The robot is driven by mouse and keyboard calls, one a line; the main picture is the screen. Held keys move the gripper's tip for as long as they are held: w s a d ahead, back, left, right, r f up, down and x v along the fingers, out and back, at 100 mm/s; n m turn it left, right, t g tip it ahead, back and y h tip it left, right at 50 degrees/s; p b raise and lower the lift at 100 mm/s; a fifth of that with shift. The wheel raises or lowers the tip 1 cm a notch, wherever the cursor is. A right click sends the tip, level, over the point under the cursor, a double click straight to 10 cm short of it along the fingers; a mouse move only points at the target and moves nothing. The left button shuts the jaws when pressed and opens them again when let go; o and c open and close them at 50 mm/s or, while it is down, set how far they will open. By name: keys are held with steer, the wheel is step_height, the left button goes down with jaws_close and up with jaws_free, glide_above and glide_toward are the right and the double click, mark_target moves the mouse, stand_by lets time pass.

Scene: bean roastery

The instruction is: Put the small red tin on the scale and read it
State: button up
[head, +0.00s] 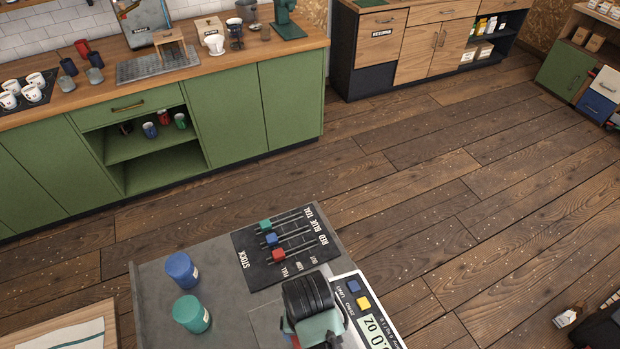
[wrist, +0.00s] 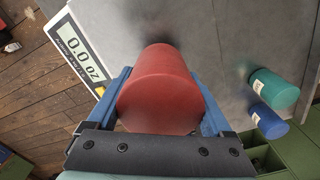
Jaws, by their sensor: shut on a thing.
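A red tin (wrist: 158,92) sits between the blue fingers of my gripper (wrist: 157,78) in the wrist view, and the gripper is shut on it. In the head view my arm hides most of the gripper and the tin.
A blue tin (head: 182,270) and a teal tin (head: 192,314) stand on the left of the grey worktop (head: 150,300). A black stock board (head: 250,265) with red, blue and teal sliders, each near FULL, lies behind my gripper. A green counter (head: 290,105) stands beyond open floor.

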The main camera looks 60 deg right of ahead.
steer(key=shift+f+p, duration=0.3)
steer(key=shift+f, duration=1.9)
